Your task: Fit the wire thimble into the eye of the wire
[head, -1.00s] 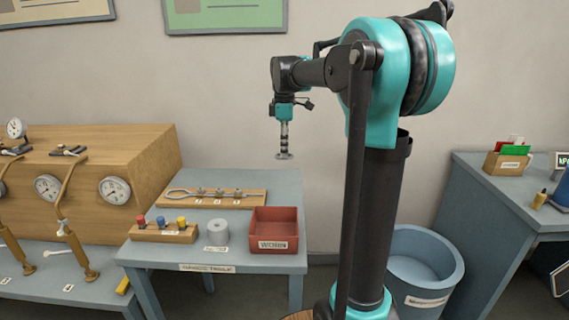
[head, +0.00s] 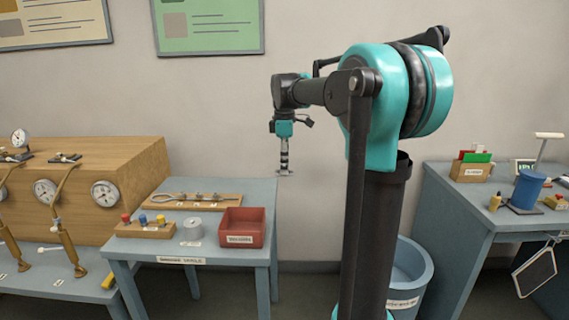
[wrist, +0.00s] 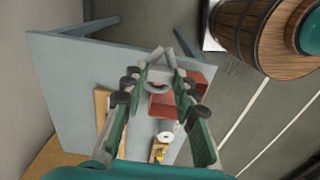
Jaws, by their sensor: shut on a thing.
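My gripper (head: 284,162) points down at the far right edge of the table, shut on a small flat grey piece, apparently the wire thimble (head: 284,173). In the wrist view a grey curved piece (wrist: 157,87) shows between the fingers. The wire (head: 195,195) lies on a wooden board (head: 228,203) at the back of the blue-grey table. Its eye (head: 165,196) is the loop at the board's left end. The gripper is up and to the right of the eye, apart from it. The fingers partly cover the board in the wrist view.
A red bin (head: 243,228), a grey spool (head: 192,229) and a block with coloured pegs (head: 145,229) stand on the table (head: 215,252) in front of the board. A gauge bench (head: 80,195) is at left, a blue tub (head: 408,275) and another desk (head: 500,220) at right.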

